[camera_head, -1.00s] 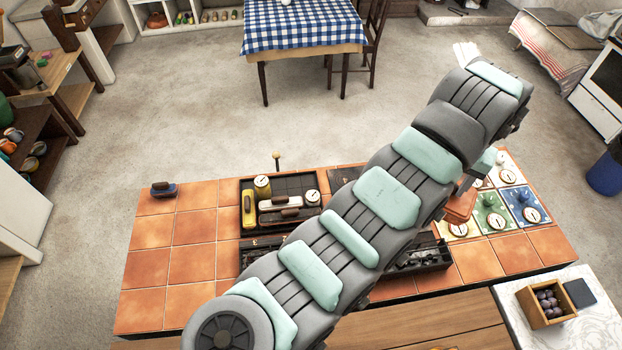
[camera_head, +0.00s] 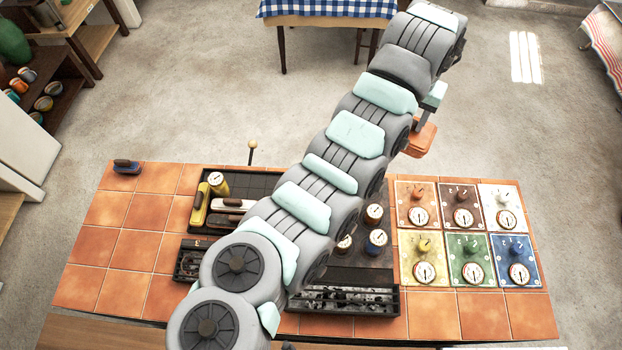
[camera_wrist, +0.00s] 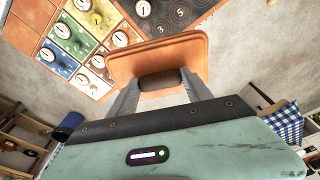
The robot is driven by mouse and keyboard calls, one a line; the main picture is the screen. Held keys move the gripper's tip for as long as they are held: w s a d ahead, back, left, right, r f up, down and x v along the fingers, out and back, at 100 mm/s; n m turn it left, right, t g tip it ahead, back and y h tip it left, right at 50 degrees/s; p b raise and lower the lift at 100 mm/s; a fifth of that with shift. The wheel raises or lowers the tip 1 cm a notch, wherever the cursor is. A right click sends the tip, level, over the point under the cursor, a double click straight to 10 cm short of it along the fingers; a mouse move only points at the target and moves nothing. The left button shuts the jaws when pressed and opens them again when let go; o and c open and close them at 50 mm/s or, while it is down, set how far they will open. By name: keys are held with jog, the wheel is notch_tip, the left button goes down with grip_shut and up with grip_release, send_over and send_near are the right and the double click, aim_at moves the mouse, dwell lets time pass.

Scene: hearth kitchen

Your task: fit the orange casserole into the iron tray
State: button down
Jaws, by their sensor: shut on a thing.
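The orange casserole (camera_head: 420,138) is a shallow rectangular dish with a dark bar handle, seen close in the wrist view (camera_wrist: 198,54). My gripper (camera_wrist: 160,86) is shut on that handle; in the head view it (camera_head: 428,112) shows beside my arm. The casserole hangs in the air, appearing past the tiled counter's far edge in the head view. A dark tray (camera_head: 240,178), likely the iron tray, lies on the counter left of my arm. It holds a yellow dish (camera_head: 200,205), a white dish (camera_head: 232,206) and a yellow canister (camera_head: 217,184). My arm hides its right part.
Coloured plates with dials (camera_head: 463,205) fill the counter's right side. A dark plate with dialled canisters (camera_head: 375,237) sits mid-counter, partly behind my arm. A long dark tray (camera_head: 345,300) lies at the front.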

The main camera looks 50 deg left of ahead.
jog(key=s+a+f+n, duration=0.1)
jog(key=s+a+f, duration=0.3)
jog(key=a, duration=0.5)
jog(key=s+a+f+n, duration=0.2)
jog(key=s+a, duration=0.5)
jog(key=a, duration=0.2)
jog(key=s+a+f+n, duration=0.1)
jog(key=s+a+f, duration=0.4)
jog(key=s, duration=0.4)
jog(key=s+a+f+n, duration=0.1)
jog(key=s+a+f, duration=0.1)
jog(key=s+a, duration=0.55)
jog(key=shift+y, duration=0.4)
jog(key=shift+s+f, duration=0.2)
jog(key=shift+f, duration=4.85)
jog(key=shift+s+f, duration=0.2)
jog(key=shift+f, duration=4.85)
jog(key=shift+f, duration=0.2)
jog(key=shift+c, duration=2.2)
grip_release()
